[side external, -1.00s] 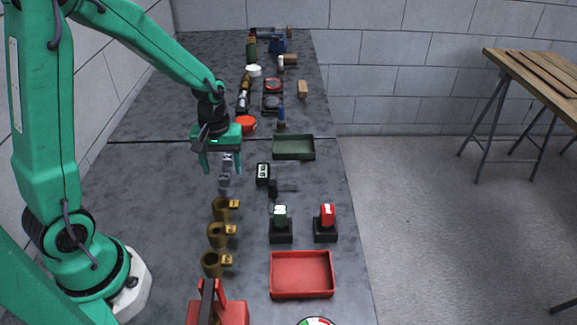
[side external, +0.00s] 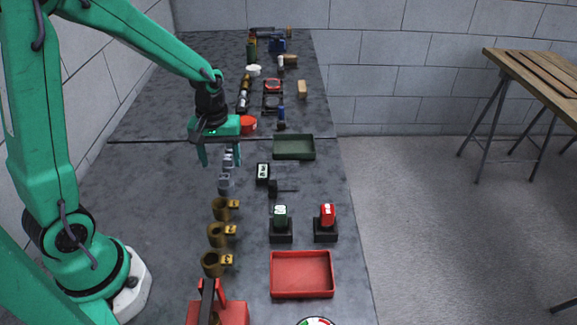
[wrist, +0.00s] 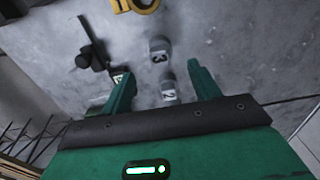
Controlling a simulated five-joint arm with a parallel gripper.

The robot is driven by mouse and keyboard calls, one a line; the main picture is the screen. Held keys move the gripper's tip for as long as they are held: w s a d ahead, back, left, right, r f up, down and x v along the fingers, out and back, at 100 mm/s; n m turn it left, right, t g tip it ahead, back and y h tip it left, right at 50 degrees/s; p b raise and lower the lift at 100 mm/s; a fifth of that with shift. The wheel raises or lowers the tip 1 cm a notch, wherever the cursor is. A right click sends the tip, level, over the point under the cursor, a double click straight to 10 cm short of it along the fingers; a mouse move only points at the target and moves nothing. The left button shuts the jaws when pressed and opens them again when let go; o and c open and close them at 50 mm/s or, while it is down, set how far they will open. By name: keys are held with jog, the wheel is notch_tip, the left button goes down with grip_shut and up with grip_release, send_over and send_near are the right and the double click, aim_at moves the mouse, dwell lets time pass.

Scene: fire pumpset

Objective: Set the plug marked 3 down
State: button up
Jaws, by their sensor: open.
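The grey plug marked 3 (wrist: 160,50) stands on the grey bench in the wrist view, beyond my fingertips. It shows in the side view as the nearer grey plug (side external: 225,183). A second grey plug, marked 2 (wrist: 168,91), lies between my fingers in the wrist view, with clear space to both. In the side view it is the farther grey plug (side external: 229,159), partly beside a finger. My gripper (wrist: 160,73) is open and empty; it also shows in the side view (side external: 219,160), above the bench near the plugs.
Several brass fittings with yellow tags (side external: 218,234) stand in front of the plugs. A green tray (side external: 294,147) and red tray (side external: 302,274) lie right. A red round container (side external: 248,125) stands behind.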

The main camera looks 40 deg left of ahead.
jog(key=s+d+r+m+t, duration=0.2)
jog(key=s+r+m, duration=0.2)
jog(key=s+r, duration=0.2)
jog(key=s+d+r+m+t, duration=0.3)
jog(key=s+r, duration=0.3)
jog(key=r, duration=0.4)
jog(key=shift+s+d+m+t, duration=0.2)
jog(key=shift+s+m+t, duration=0.1)
jog(key=shift+m, duration=0.6)
jog(key=shift+o, duration=0.5)
jog(key=shift+w, duration=0.1)
jog(key=w+a+f+m+g, duration=0.1)
jog(key=w+f+m, duration=0.1)
jog(key=w+f, duration=0.2)
jog(key=w+a+f+m+g, duration=0.2)
jog(key=w+f+m, duration=0.1)
jog(key=w+f, duration=0.1)
jog(key=w+a+f+m+g, duration=0.2)
jog(key=w+f+m, duration=0.1)
jog(key=w+f, duration=0.1)
jog(key=shift+f, duration=0.9)
jog(key=shift+w+a+f+m+g, duration=0.2)
jog(key=shift+f+m+g, duration=0.1)
jog(key=shift+f+m, duration=0.3)
